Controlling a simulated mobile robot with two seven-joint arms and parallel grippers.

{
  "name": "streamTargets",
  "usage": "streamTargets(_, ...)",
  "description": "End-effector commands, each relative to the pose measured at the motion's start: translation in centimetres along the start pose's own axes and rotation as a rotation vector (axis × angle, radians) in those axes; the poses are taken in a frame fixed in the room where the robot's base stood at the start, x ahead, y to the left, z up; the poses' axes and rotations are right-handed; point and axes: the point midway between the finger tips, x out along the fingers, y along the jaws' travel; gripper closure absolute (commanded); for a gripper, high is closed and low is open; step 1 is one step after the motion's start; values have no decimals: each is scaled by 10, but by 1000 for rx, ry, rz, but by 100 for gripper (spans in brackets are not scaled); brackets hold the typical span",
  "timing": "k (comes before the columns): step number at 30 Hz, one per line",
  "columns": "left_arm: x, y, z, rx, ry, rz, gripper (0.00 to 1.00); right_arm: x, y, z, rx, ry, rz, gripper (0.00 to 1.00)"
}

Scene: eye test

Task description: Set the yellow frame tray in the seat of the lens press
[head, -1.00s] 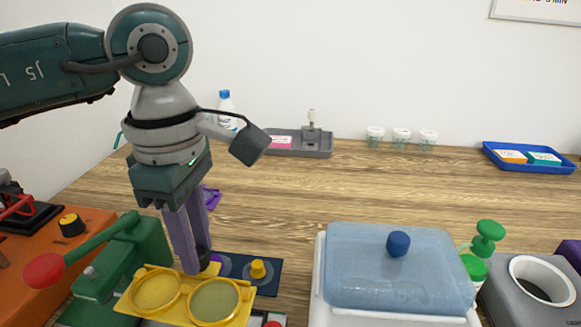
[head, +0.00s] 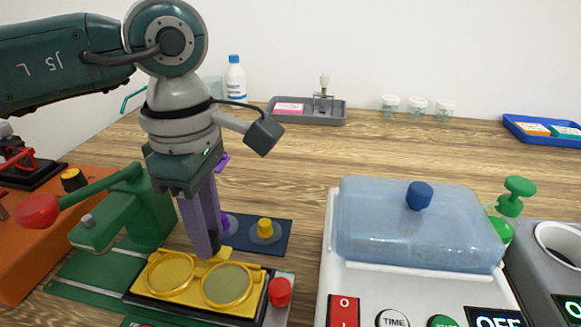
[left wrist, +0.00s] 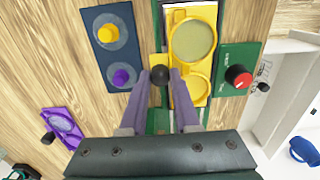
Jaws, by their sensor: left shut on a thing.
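The yellow frame tray (head: 196,284) has two round rings and a tab at its back. It lies level at the dark-edged seat (head: 262,300) of the green lens press (head: 140,205); I cannot tell if it rests fully down. The press has a lever with a red knob (head: 36,211), raised to the left. My left gripper (head: 207,250) is shut on the tray's black knob, which shows between the fingertips in the left wrist view (left wrist: 160,75). There, the tray (left wrist: 195,65) lies along the press base (left wrist: 228,55). My right gripper is out of view.
A red button (head: 280,291) stands right of the seat. A dark blue plate (head: 283,237) with yellow and purple knobs lies behind. A purple tray (left wrist: 62,127) lies on the wood. A lidded white machine (head: 335,270) stands right, an orange one (head: 25,260) left.

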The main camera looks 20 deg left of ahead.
Motion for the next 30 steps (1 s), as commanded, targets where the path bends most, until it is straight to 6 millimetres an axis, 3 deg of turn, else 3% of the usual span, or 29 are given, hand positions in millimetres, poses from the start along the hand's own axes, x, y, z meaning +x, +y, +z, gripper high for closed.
streamTargets(29, 6, 0, 0, 0, 0, 0, 100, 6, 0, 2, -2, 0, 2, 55)
streamTargets(30, 5, 0, 0, 0, 0, 0, 67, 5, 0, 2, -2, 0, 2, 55)
